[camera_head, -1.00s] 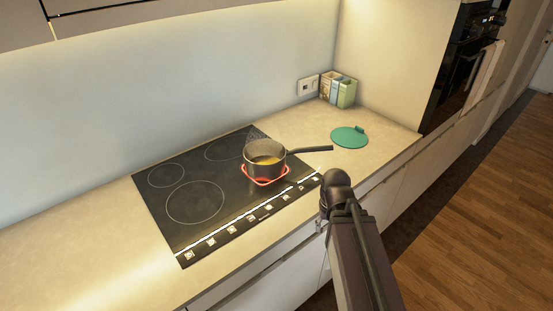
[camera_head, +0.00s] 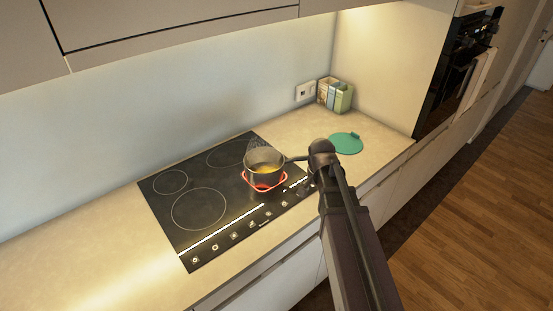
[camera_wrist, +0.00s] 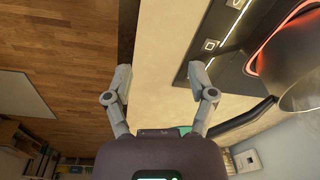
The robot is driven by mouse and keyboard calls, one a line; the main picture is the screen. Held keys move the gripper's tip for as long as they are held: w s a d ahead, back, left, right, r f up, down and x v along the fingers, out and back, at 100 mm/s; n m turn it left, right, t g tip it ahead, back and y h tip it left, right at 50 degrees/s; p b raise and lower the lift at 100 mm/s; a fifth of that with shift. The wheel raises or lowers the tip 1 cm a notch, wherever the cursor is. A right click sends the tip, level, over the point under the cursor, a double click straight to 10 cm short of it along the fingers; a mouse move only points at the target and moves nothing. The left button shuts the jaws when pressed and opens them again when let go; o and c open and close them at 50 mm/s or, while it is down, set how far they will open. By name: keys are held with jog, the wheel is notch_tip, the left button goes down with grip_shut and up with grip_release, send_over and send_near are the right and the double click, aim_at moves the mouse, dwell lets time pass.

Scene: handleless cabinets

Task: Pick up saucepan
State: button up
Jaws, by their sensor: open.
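The dark saucepan (camera_head: 262,166) holds something yellow and stands upright on a red-glowing burner of the black hob (camera_head: 199,211). Its handle (camera_head: 293,159) points right, and its end is hidden behind my arm. In the wrist view the saucepan (camera_wrist: 283,66) is at the right edge, partly cut off, with its dark handle (camera_wrist: 242,119) reaching left toward the right finger. My gripper (camera_wrist: 160,84) is open and empty, its two fingers wide apart over the counter. The handle lies beside the right finger, not clearly between the fingers; I cannot tell whether they touch.
A teal round mat or lid (camera_head: 346,144) lies on the counter right of the hob. Small boxes (camera_head: 335,95) and a wall socket (camera_head: 305,91) are behind it. Upper cabinets (camera_head: 170,28) overhang the counter. A tall oven unit stands right. Wooden floor (camera_head: 470,210) is clear.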

aim_at(306, 159)
jog(key=w+r+m+t+p, duration=0.1)
jog(key=w+r+m+p, duration=0.9)
jog(key=w, duration=0.5)
notch_tip(306, 159, up, 2)
jog(key=shift+w+a+r+m, duration=0.15)
jog(key=shift+w+a+m, duration=0.25)
jog(key=shift+m, duration=0.2)
jog(key=f+b, duration=0.2)
jog(key=w+f+b, duration=0.1)
jog(key=f+b, duration=0.5)
jog(key=shift+w+d+f, duration=0.1)
jog(key=shift+w+f, duration=0.15)
jog(key=shift+w, duration=0.05)
jog(key=f+b, duration=0.3)
jog(key=shift+w+d+f, duration=0.2)
jog(key=shift+w+d, duration=0.1)
jog(key=shift+w, duration=0.05)
jog(key=shift+w+f+b, duration=0.15)
jog(key=shift+f+b, duration=0.7)
jog(key=shift+b, duration=0.25)
